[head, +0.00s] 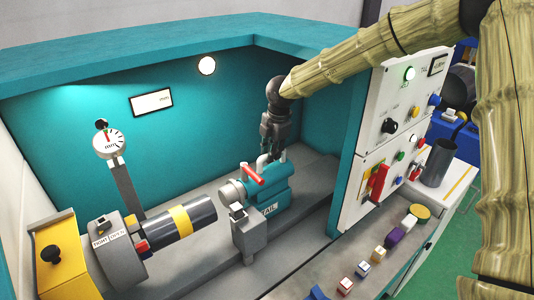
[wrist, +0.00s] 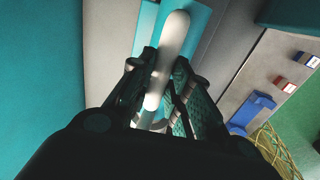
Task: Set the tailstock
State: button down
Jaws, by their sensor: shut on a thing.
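The tailstock (head: 265,187) is a teal block with "TAIL" lettering on its front, sitting on the machine bed in the middle of the head view. A red lever (head: 253,174) lies tilted on its top. A pale upright handle (head: 262,162) stands at its back. My gripper (head: 279,157) reaches down from above to the tailstock's top rear. In the wrist view my gripper (wrist: 165,110) is shut on the pale handle (wrist: 173,40), which runs between the two fingers. A dark cylinder with a yellow band (head: 180,219) is held in the chuck (head: 118,250), left of the tailstock and apart from it.
A dial gauge (head: 109,143) stands on a post behind the chuck. A control panel (head: 393,130) with buttons and a red handle is at right. Small coloured blocks (head: 363,269) lie on the front ledge. The teal enclosure wall (head: 200,100) closes the back.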

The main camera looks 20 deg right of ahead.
jog(key=shift+w+r, duration=0.1)
jog(key=shift+r, duration=0.15)
jog(key=c, duration=1.3)
grip_release()
jog(key=shift+s+a, duration=0.1)
jog(key=shift+s, duration=0.1)
jog(key=shift+w, duration=0.1)
jog(key=r, duration=0.4)
jog(key=s+r, duration=0.1)
jog(key=r, duration=0.3)
jog(key=s+d+r, duration=0.1)
jog(key=r, duration=0.2)
jog(key=shift+s+r, duration=0.15)
jog(key=shift+r, duration=0.25)
